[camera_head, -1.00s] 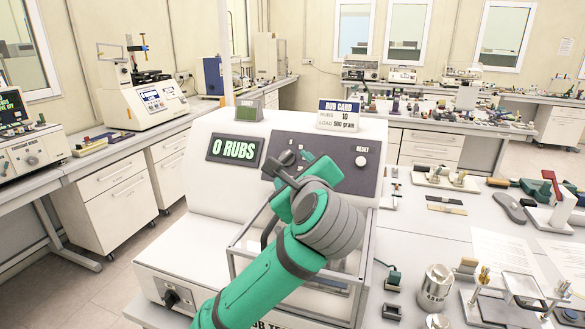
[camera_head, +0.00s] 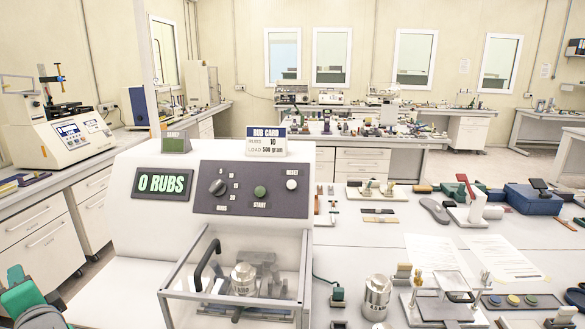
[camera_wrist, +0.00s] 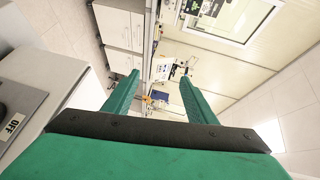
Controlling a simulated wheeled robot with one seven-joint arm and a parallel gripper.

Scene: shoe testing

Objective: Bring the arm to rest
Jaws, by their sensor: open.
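My gripper (camera_wrist: 158,95) shows in the wrist view with its two green fingers apart and nothing between them. It points out into the room, toward cabinets and a wall with a window, clear of any object. In the head view only a green part of my arm shows at the lower left corner; the fingertips are not visible there. The rub tester (camera_head: 120,205) stands beside my arm, its display reading 0 RUBS. Its clear cover (camera_head: 185,277) with a black handle is over a metal weight (camera_head: 244,279).
The rub card (camera_head: 267,142) stands on top of the tester. The bench (camera_head: 385,240) on the right holds a metal weight (camera_head: 376,298), a grey sole (camera_head: 434,211), papers (camera_head: 495,258) and a blue box (camera_head: 534,199). Another instrument (camera_head: 62,135) stands on the left bench.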

